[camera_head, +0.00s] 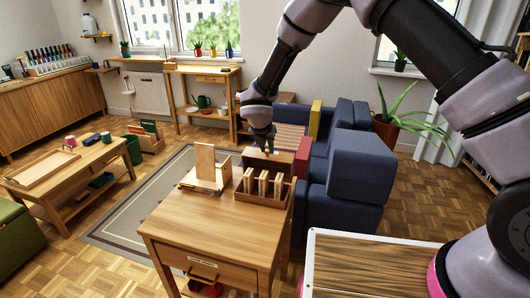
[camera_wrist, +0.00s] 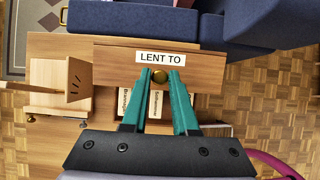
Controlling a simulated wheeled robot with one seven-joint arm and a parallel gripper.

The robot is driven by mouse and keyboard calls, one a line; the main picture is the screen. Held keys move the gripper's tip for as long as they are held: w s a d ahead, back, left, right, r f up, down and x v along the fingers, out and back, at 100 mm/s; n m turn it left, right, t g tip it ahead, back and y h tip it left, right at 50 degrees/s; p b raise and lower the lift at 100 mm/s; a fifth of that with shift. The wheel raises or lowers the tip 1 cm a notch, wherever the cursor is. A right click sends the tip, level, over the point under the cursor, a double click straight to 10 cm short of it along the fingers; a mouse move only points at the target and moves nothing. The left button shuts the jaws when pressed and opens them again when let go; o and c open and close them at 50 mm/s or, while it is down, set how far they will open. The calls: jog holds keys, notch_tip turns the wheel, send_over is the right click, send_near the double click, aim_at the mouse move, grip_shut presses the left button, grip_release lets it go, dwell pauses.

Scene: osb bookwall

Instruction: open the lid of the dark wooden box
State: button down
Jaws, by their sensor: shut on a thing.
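The dark wooden box (camera_head: 262,199) stands on the small wooden table, with upright cards inside it showing. Its lid (camera_head: 256,161) is raised along the box's far side, so the box is open from above. My gripper (camera_head: 268,150) is at the lid's upper edge. In the wrist view the teal fingers of my gripper (camera_wrist: 160,76) are on both sides of the knob, shut on it. Card tops with labels show partly between the fingers.
A light wooden stand (camera_head: 205,175) is left of the box on the table (camera_head: 185,222). A red block (camera_head: 302,158) and a blue sofa (camera_head: 345,180) are close on the right. A low table (camera_head: 75,170) stands farther left.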

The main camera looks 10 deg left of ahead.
jog(key=shift+w+r, duration=0.1)
jog(key=shift+w, duration=0.45)
jog(key=c, duration=0.7)
grip_release()
jog(key=shift+s, duration=0.1)
jog(key=v, duration=1)
jog(key=shift+s+d+r, duration=0.1)
jog(key=shift+s+r, duration=0.05)
jog(key=shift+r, duration=0.2)
